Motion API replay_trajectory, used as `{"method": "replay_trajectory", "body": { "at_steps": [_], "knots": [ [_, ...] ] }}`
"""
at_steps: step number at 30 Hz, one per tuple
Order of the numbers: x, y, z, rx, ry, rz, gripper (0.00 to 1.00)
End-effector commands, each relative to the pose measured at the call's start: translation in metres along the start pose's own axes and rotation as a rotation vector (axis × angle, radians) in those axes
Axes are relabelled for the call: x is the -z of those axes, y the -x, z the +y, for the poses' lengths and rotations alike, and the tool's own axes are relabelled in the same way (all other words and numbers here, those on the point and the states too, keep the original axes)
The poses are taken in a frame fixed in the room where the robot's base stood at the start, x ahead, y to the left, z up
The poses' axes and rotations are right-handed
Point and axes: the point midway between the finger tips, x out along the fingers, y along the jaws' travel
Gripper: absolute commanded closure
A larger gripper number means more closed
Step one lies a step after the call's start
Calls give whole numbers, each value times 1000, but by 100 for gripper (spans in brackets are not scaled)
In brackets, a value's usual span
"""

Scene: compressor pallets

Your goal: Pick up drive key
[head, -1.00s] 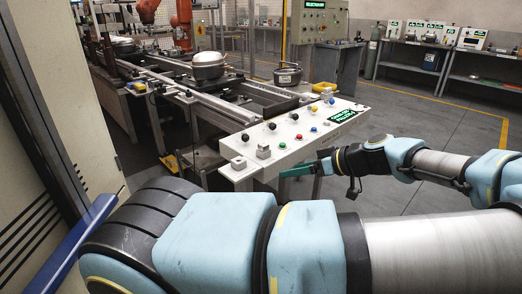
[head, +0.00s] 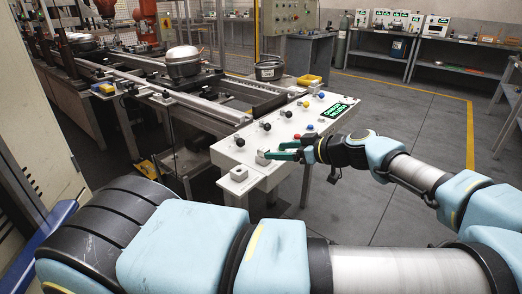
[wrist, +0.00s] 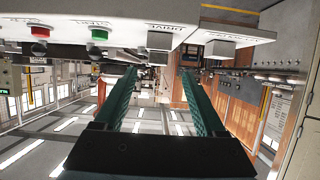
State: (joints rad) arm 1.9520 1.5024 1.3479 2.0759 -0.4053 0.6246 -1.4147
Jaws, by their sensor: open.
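A small grey block (wrist: 160,40) sits on the edge of the white control panel (head: 290,125), beside lettering that seems to read "DRIVE" in the wrist view. I take it to be the drive key; in the head view it is the small block (head: 262,158) at my fingertips. A second grey block (wrist: 219,47) is beside it, at the panel's near corner in the head view (head: 238,174). My gripper (head: 275,151) is open and empty at the panel's front edge. In the wrist view its green fingers (wrist: 158,73) point towards the first block, apart from it.
Black knobs (head: 265,127), a red button (wrist: 40,32) and a green button (wrist: 99,36) are on the panel. A conveyor with a compressor (head: 183,63) lies behind. A dark pot-like part (head: 269,70) and a yellow bin (head: 309,80) stand beyond. Floor at right is clear.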

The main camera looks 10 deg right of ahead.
Motion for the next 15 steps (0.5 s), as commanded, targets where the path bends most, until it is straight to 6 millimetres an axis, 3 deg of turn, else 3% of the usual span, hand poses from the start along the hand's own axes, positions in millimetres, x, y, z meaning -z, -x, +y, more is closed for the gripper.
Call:
{"method": "replay_trajectory", "body": {
  "at_steps": [8, 15],
  "knots": [
    [2, -24, 0, 2, -1, 1, 28],
    [2, -58, 3, 3, -1, 0, 28]
  ]
}}
